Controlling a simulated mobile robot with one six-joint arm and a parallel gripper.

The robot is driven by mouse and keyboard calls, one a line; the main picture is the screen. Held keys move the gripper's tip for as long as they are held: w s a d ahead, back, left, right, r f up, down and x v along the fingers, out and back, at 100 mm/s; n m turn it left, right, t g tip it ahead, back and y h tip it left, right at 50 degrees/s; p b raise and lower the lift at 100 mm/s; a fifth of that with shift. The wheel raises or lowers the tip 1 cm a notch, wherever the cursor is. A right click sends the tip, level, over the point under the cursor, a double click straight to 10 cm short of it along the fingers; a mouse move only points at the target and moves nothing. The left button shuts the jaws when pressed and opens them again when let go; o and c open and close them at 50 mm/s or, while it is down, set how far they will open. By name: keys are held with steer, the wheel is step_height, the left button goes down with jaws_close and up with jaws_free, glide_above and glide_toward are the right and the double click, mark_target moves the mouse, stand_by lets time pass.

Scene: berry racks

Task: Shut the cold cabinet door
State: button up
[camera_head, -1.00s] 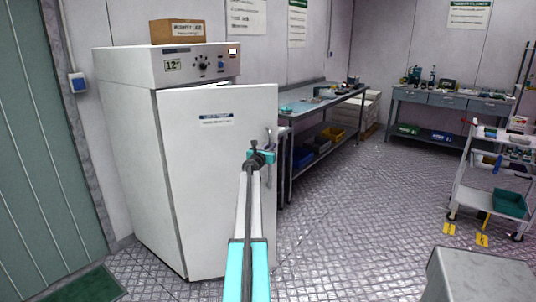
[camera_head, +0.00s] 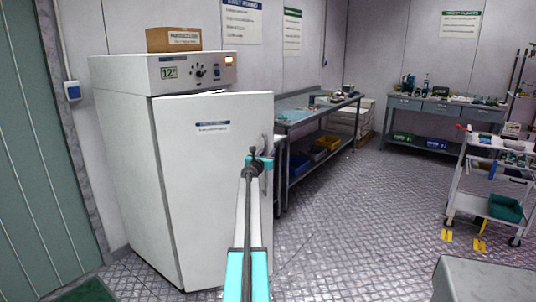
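The white cold cabinet (camera_head: 125,160) stands at the left, with a control panel on top showing a dial and a "12°" label. Its door (camera_head: 212,190) stands slightly ajar, with its right edge out from the body and a dark gap along the top. The vertical handle (camera_head: 266,165) is near the door's right edge. My gripper (camera_head: 257,158) is at the end of my arm, in front of the door's right edge by the handle. Whether it touches the door or handle, and whether its fingers are open, is too small to tell.
A cardboard box (camera_head: 174,39) sits on the cabinet. A steel workbench (camera_head: 300,115) stands just right of it. A white trolley (camera_head: 490,185) stands at the right, and a grey block (camera_head: 485,280) is at the lower right. The floor (camera_head: 350,220) between is clear.

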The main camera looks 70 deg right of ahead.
steer(key=shift+w, duration=0.15)
steer(key=shift+a, duration=0.2)
steer(key=shift+a, duration=0.4)
steer(key=a+b, duration=0.1)
steer(key=a, duration=1.1)
steer(key=shift+s+a, duration=0.35)
steer(key=shift+s, duration=0.1)
